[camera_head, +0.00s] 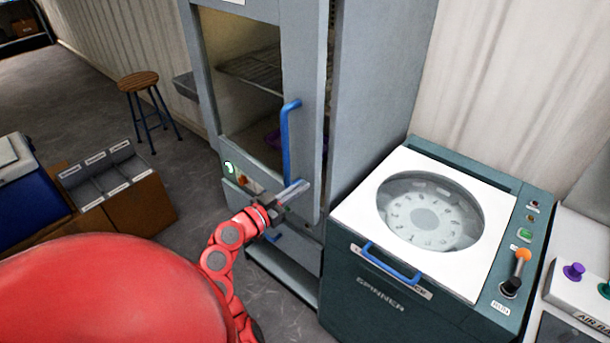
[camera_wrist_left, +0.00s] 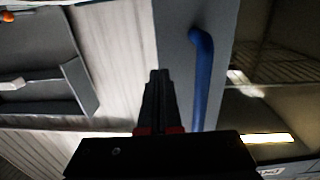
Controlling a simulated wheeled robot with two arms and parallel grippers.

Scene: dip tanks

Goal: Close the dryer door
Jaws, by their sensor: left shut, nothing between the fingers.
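The dryer is a tall grey cabinet (camera_head: 375,100) with a glazed door (camera_head: 305,60). A blue vertical handle (camera_head: 286,140) is on the door's right side. A narrow dark gap shows along the door's right edge, so the door looks slightly ajar. My left gripper (camera_head: 298,189) is shut and empty in front of the door, just below the handle. In the left wrist view, the shut fingers (camera_wrist_left: 158,76) point along the grey door frame beside the blue handle (camera_wrist_left: 202,80), not around it. I cannot tell whether they touch the door. My right gripper is not in view.
A green spinner (camera_head: 385,290) with a white top and blue handle stands close to the dryer's right. A stool (camera_head: 138,81), a brown box with grey compartments (camera_head: 105,175) and a blue cooler (camera_head: 35,195) are at left. Floor is clear between stool and dryer.

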